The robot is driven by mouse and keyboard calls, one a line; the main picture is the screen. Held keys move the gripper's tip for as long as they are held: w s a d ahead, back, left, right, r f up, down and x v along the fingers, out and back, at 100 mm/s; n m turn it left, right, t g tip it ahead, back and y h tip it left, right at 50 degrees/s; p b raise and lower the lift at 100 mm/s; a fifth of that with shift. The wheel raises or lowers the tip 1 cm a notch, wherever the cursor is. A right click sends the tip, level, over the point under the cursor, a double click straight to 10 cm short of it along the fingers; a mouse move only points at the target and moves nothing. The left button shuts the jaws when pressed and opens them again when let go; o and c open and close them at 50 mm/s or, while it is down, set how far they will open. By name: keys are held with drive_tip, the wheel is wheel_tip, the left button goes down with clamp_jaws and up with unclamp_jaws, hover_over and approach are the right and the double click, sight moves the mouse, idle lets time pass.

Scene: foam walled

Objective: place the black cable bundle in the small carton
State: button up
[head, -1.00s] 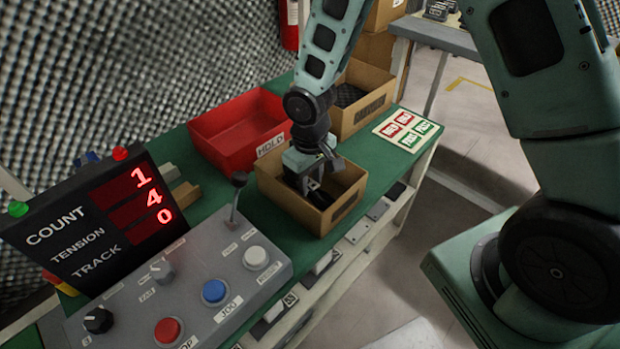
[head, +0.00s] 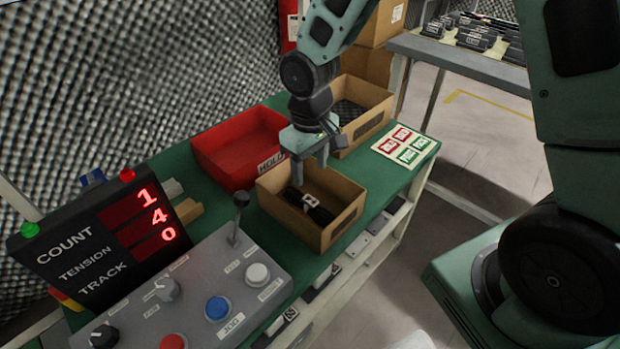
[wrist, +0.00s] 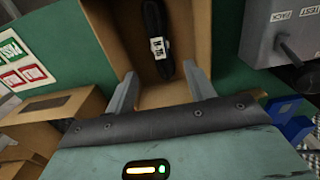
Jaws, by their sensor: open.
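The black cable bundle (head: 309,205) with a white tag lies inside the small carton (head: 340,234), an open cardboard box on the green bench. In the wrist view the bundle (wrist: 154,22) shows at the top, its tag reading something like "B-15", within the carton (wrist: 201,28). My gripper (head: 310,172) is above the carton's back part, its fingers apart with nothing between them. In the wrist view the gripper (wrist: 160,90) shows both fingers spread, clear of the bundle.
A red bin (head: 225,170) marked HOLD stands behind the carton, and a larger cardboard box (head: 373,115) stands behind right. A control panel (head: 190,310) with a lever and a display (head: 90,245) are at left. A label card (head: 405,145) lies at right.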

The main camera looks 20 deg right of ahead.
drive_tip(key=s+a+r+n, duration=0.1)
drive_tip(key=s+a+r, duration=0.1)
drive_tip(key=s+r, duration=0.2)
drive_tip(key=s+a+r+n, duration=0.1)
drive_tip(key=s+a+r, duration=0.1)
drive_tip(key=s, duration=0.8)
drive_tip(key=s+a+r+n, duration=0.1)
drive_tip(key=s+a+r, duration=0.1)
drive_tip(key=s+r, duration=0.3)
drive_tip(key=shift+s+r+y, duration=0.3)
drive_tip(key=shift+s+r, duration=0.05)
drive_tip(key=shift+s, duration=0.7)
drive_tip(key=shift+a+r, duration=0.1)
